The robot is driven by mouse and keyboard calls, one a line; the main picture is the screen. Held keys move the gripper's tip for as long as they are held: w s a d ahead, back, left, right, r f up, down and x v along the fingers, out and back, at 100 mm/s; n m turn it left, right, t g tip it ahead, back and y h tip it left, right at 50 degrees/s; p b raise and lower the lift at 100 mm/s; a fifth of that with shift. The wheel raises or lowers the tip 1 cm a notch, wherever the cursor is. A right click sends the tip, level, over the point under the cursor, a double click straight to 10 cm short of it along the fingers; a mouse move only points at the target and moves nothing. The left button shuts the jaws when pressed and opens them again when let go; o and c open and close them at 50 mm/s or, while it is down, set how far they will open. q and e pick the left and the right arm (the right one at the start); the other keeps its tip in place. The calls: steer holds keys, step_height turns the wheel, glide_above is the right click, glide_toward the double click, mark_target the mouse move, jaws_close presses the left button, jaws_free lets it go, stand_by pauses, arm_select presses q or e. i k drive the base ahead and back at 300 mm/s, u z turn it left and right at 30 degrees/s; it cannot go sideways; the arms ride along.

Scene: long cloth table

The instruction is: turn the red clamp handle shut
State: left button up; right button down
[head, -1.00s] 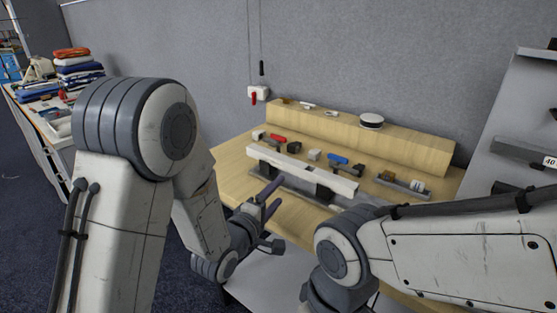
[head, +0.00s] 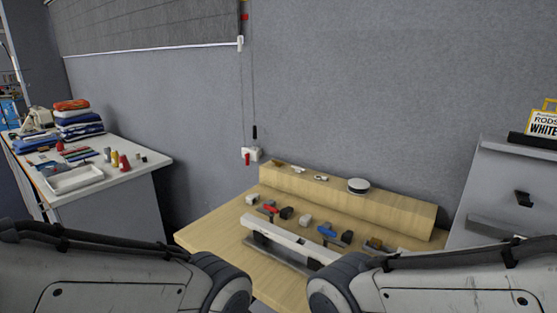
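A red clamp handle (head: 270,209) lies on the wooden table (head: 215,235), behind a long pale rail (head: 285,238). It is small in view, and its exact angle is hard to tell. A second small red handle (head: 247,159) hangs on a white box on the wall behind the table. Only my forearm and elbow links show at the bottom left and bottom right. Both grippers are out of view.
A blue handle (head: 326,230) and several small blocks lie on the table right of the red one. A long wooden beam (head: 330,200) with a round white-and-black item (head: 358,186) runs behind. A white side table (head: 110,180) with folded cloths stands left.

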mark_target(272, 210)
steer(key=u, duration=0.15)
steer(key=k, duration=0.3)
steer(key=u, duration=0.15)
steer(key=i, duration=0.75)
steer(key=u, duration=0.75)
